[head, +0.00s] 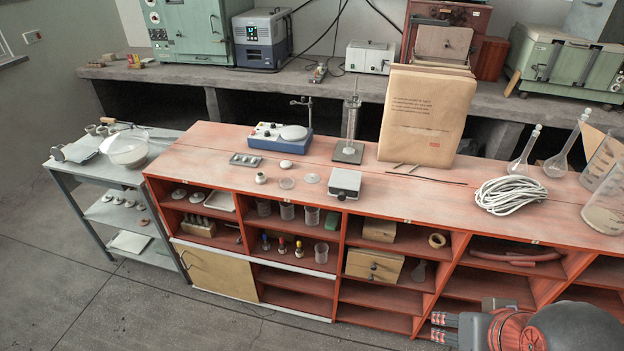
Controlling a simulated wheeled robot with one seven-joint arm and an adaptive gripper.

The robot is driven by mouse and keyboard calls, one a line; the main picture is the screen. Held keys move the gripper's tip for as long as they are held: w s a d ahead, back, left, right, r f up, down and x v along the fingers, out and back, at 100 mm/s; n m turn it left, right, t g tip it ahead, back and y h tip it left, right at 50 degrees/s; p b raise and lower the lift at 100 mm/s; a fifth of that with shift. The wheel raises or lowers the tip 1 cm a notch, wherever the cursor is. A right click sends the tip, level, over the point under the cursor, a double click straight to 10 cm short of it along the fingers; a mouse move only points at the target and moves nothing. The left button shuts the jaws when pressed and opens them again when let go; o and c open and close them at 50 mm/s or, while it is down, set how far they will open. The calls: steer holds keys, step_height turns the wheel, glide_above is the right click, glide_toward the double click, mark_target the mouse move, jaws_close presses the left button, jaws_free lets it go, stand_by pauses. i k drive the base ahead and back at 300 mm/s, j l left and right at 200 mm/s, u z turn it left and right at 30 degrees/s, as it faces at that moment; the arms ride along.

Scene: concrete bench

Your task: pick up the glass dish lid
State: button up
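A flat, clear round glass piece (312,178), which looks like the glass dish lid, lies on the red-topped bench. Just left of it is a similar clear round dish (287,183); at this size I cannot be certain which of the two is the lid. My gripper (437,328) shows at the bottom right, low in front of the shelves and far from both glass pieces. Its two dark, red-marked fingers point left with a gap between them, and I see nothing held.
Near the glass pieces stand a small white bowl (261,178), a grey box device (345,183), a metal tray (245,159) and a stirrer plate (280,135). A stand with a glass column (350,125) is behind. Coiled white cable (510,195) and flasks are right.

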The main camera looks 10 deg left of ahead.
mark_target(311, 178)
steer(key=i+j, duration=0.25)
steer(key=i, duration=0.15)
steer(key=i+j+u, duration=0.1)
steer(key=i+j, duration=0.15)
steer(key=i, duration=0.15)
steer(key=i+j, duration=0.2)
steer(key=i, duration=0.2)
steer(key=i+j+u, duration=0.15)
steer(key=i, duration=0.25)
